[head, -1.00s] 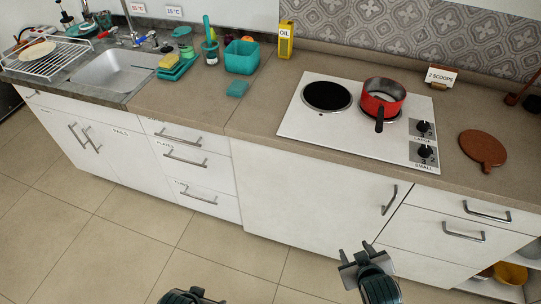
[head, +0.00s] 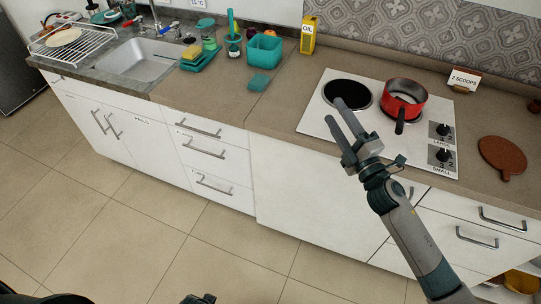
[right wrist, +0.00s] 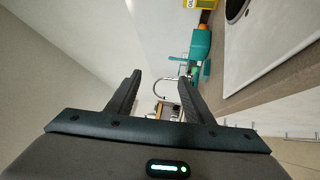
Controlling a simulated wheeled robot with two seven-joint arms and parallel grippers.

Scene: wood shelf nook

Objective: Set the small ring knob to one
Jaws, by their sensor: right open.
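The small ring knob (head: 442,155) is a black knob on a grey panel marked SMALL, at the front right corner of the white hob (head: 318,117). Its exact setting is too small to read. The knob marked LARGE (head: 443,130) sits just behind it. My right gripper (head: 335,110) is open and empty, raised over the hob's left front part, left of the knobs and touching neither. In the right wrist view its two fingers (right wrist: 155,95) stand apart with nothing between them. A dark part of my left gripper (head: 200,298) shows at the bottom edge; its fingers are not clear.
A red pan (head: 404,92) stands on the right ring, its black handle pointing forward near the knobs. The left ring (head: 348,92) is bare. A brown round board (head: 502,155) lies right of the hob. A yellow oil box (head: 308,36) stands behind left.

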